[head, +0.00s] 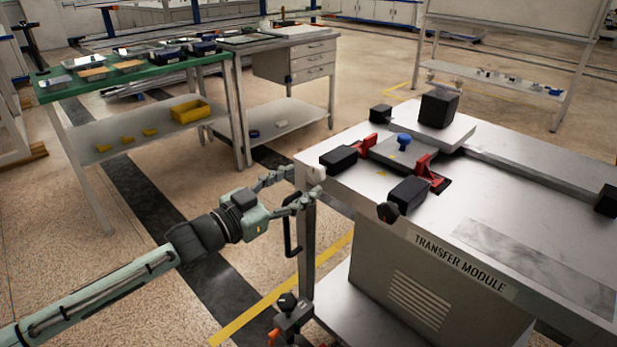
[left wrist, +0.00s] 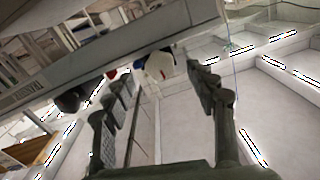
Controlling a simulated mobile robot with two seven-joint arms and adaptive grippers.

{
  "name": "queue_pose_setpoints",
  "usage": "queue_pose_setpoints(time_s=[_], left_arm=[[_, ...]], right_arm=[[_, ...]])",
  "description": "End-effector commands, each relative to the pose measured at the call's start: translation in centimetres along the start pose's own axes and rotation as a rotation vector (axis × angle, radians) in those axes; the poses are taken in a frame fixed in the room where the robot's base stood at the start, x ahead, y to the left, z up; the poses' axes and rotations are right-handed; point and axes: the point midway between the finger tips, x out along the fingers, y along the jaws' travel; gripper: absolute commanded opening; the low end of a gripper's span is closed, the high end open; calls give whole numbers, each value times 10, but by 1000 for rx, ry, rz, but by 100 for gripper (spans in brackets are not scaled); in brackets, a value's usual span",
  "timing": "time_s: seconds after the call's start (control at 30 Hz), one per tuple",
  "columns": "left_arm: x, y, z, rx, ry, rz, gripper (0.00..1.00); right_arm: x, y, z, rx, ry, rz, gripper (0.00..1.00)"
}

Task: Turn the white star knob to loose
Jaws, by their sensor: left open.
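The white star knob (head: 318,174) is at the left corner of the transfer module's top (head: 468,192), pale against the metal and partly covered by my gripper. In the left wrist view the knob (left wrist: 160,66) shows as a white rounded shape beyond and between the fingertips. My left gripper (head: 303,183) is open, its fingers pointing at the knob from the left. Whether a finger touches the knob I cannot tell. The knob's lobes are too small to make out. My right gripper is not in view.
On the module stand red clamps (head: 425,168), black blocks, a blue knob (head: 404,140) and a black round knob (head: 387,212). A black handle (head: 291,232) hangs below the corner. A green-topped bench (head: 130,76) stands at the left. Floor between is clear.

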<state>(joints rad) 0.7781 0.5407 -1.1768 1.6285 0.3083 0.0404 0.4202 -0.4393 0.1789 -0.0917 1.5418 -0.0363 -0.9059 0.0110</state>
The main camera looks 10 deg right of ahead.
Motion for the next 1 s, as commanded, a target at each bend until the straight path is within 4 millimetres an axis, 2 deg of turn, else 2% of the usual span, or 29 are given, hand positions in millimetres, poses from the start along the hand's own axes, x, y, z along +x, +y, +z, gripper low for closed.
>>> queue_pose_setpoints(time_s=[0.03, 0.2, 0.4, 0.57, 1.0], left_arm=[[-13, 0, 1, 0, -3, -1, 57], [-49, -1, 1, 0, -3, -1, 57], [-75, 0, 0, 0, -1, -1, 57], [-81, 0, 0, 0, 0, 0, 57], [-81, 0, 0, 0, 0, 0, 57]], right_arm=[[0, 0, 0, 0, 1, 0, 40], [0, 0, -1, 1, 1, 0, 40], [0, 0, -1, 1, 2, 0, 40], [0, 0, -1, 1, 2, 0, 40], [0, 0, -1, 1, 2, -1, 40]])
